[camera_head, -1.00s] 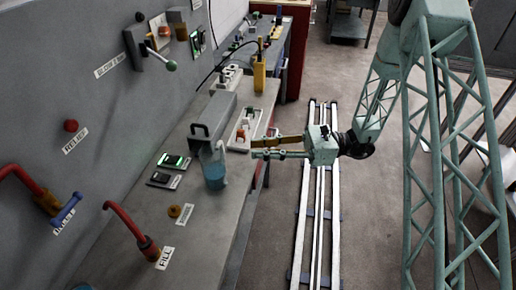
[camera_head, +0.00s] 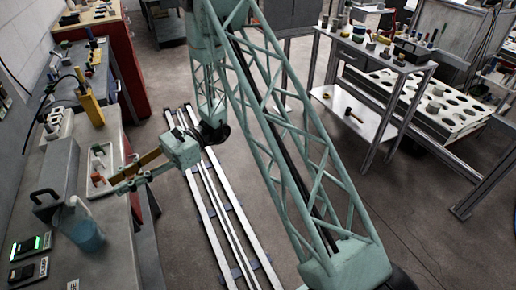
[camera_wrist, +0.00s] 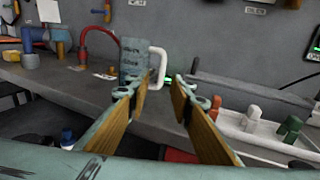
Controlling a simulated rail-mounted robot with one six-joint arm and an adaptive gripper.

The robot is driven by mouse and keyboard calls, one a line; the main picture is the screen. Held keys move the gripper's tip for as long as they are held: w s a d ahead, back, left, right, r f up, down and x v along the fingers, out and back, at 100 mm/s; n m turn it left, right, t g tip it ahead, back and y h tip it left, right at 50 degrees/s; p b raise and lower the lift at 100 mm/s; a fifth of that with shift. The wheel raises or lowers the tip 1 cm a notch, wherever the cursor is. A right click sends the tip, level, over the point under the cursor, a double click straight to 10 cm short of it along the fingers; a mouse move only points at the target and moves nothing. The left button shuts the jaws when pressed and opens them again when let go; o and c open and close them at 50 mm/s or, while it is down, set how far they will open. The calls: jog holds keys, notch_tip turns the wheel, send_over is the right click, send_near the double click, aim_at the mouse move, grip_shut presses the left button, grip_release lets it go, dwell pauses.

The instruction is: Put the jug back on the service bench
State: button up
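The jug (camera_head: 86,232), clear with blue liquid, stands upright on the grey bench (camera_head: 112,212) along the wall at the left of the head view. In the wrist view the jug (camera_wrist: 133,62) is straight ahead, with its pale handle (camera_wrist: 160,68) on the right. My gripper (camera_head: 116,184) is beyond the jug in the head view, over the bench's aisle edge. In the wrist view my gripper (camera_wrist: 155,88) is open and empty, its two fingers apart. The jug is in front of the fingertips and does not look held. I cannot tell which surface is the service bench.
A grey box with a dark handle (camera_head: 58,170) stands beside the jug, near a white tray (camera_head: 101,160). A yellow device (camera_head: 92,108) is farther back. At the right are a shelved trolley (camera_head: 375,68) and a rack with round holes (camera_head: 440,105).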

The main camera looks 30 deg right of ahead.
jog(key=s+d+r+n+g+h, duration=0.1)
jog(key=s+d+r+n+h, duration=0.25)
jog(key=s+r, duration=0.45)
jog(key=s+d+r+n+g+h, duration=0.1)
jog(key=s+d+r+n+h, duration=0.1)
jog(key=s+r+n+h, duration=0.45)
jog(key=s+d+r+n+t+h, duration=0.2)
jog(key=s+d+r, duration=0.4)
jog(key=s+d, duration=0.4)
jog(key=s+d+r+n+t+h, duration=0.3)
jog(key=s+d+r+t+h, duration=0.2)
jog(key=s+d, duration=0.5)
jog(key=shift+s+d+r+n+t, duration=0.15)
jog(key=shift+d+r+n+t, duration=0.25)
jog(key=shift+t, duration=0.8)
jog(key=shift+r, duration=0.15)
